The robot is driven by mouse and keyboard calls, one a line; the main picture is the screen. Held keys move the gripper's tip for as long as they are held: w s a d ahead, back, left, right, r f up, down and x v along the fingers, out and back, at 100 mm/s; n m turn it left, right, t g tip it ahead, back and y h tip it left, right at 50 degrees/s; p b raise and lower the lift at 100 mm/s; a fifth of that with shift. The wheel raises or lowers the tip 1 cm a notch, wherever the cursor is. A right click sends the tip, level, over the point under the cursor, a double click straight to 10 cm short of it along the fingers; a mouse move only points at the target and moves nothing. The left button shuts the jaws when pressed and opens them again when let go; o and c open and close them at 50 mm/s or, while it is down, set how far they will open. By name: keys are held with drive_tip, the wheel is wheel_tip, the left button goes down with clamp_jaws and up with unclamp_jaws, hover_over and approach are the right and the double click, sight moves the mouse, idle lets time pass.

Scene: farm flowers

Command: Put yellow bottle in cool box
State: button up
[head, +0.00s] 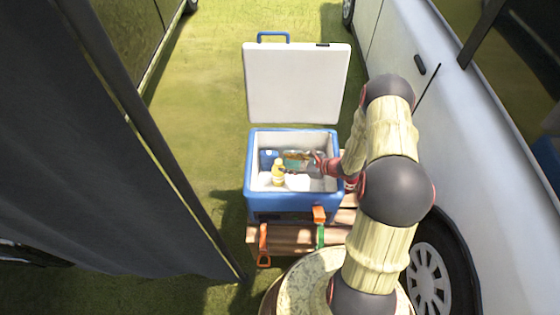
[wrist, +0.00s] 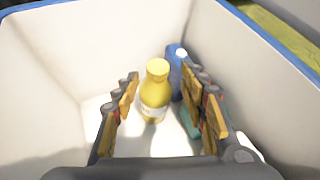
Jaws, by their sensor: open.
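The yellow bottle (head: 279,174) stands upright inside the blue and white cool box (head: 293,216), towards the left of its interior. In the wrist view the yellow bottle (wrist: 155,92) stands on the white floor between and beyond my gripper's fingers. The cool box's white inner wall (wrist: 45,75) and blue rim surround it there. My gripper (head: 318,164) reaches into the box from the right in the head view. In the wrist view my gripper (wrist: 160,108) is open, with its fingers apart on either side of the bottle and no visible grip on it.
A blue item (wrist: 175,70) stands just behind the bottle, and a teal item (wrist: 190,121) lies to its right. The box's lid (head: 297,85) is raised. The box rests on a wooden bench (head: 285,236). A white vehicle (head: 480,130) stands close on the right; a dark panel is at left.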

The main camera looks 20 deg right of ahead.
drive_tip(key=p+v, duration=0.1)
drive_tip(key=v, duration=0.5)
drive_tip(key=s+a+r+n+g, duration=0.2)
drive_tip(key=a+r+n, duration=0.25)
drive_tip(key=r, duration=0.45)
drive_tip(key=s+a+r+n+g, duration=0.15)
drive_tip(key=a+r+n, duration=0.3)
drive_tip(key=r, duration=0.45)
drive_tip(key=s+a+r+n+g, duration=0.25)
drive_tip(key=a+r+n, duration=0.2)
drive_tip(key=r, duration=0.45)
drive_tip(key=s+d+r+n+t+h, duration=0.1)
drive_tip(key=s+r+n+t+h, duration=0.1)
drive_tip(key=s+r+n+h, duration=0.5)
drive_tip(key=s+r+n, duration=0.6)
drive_tip(key=s+r, duration=0.5)
drive_tip(key=shift+s+h, duration=0.25)
drive_tip(key=shift+h, duration=0.15)
drive_tip(key=shift+c, duration=0.4)
